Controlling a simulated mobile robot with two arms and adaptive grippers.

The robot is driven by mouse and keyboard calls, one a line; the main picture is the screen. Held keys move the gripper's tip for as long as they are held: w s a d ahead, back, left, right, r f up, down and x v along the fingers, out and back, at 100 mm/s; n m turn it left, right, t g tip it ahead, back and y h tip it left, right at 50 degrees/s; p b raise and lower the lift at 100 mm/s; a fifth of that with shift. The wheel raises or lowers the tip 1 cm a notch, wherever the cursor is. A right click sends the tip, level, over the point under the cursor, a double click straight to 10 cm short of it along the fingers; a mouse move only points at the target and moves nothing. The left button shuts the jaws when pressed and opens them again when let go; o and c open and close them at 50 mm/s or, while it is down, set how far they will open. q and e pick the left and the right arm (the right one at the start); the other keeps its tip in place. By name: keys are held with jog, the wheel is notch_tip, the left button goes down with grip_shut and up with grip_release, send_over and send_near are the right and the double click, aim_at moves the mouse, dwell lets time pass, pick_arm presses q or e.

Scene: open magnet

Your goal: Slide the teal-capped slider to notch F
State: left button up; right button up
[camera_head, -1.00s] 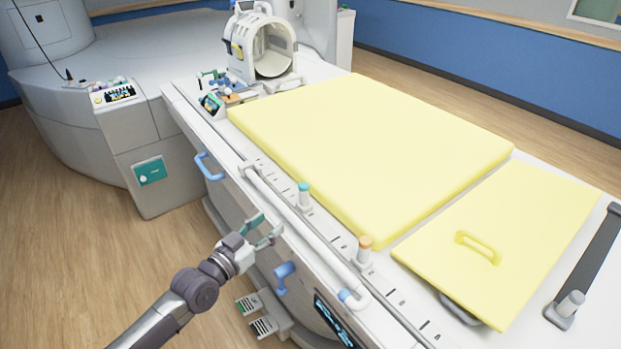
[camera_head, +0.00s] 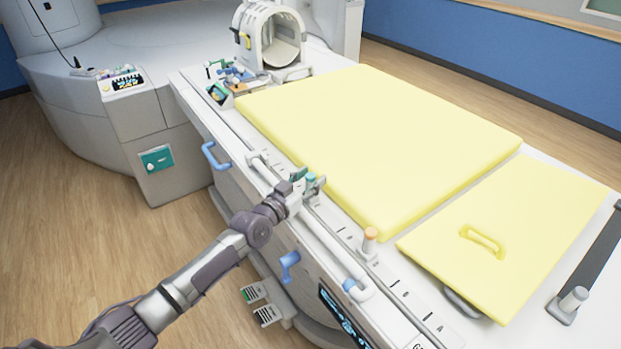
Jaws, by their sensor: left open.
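The teal-capped slider (camera_head: 310,178) stands on the notched track (camera_head: 345,234) along the near edge of the patient table. My left gripper (camera_head: 308,182) is open at the slider. Its fingers appear to lie on either side of the teal cap, but I cannot tell whether they touch it. The fingers hide most of the slider's post. Dark notch marks run along the track, but I cannot read which one is F. My right gripper is not in view.
A white rail (camera_head: 330,240) runs along the near side. A yellow mattress (camera_head: 380,150) lies just behind the track. A blue handle (camera_head: 289,265) sticks out below the rail.

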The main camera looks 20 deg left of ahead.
pick_arm(q)
jog(key=shift+w, duration=0.15)
jog(key=c, duration=0.9)
grip_shut()
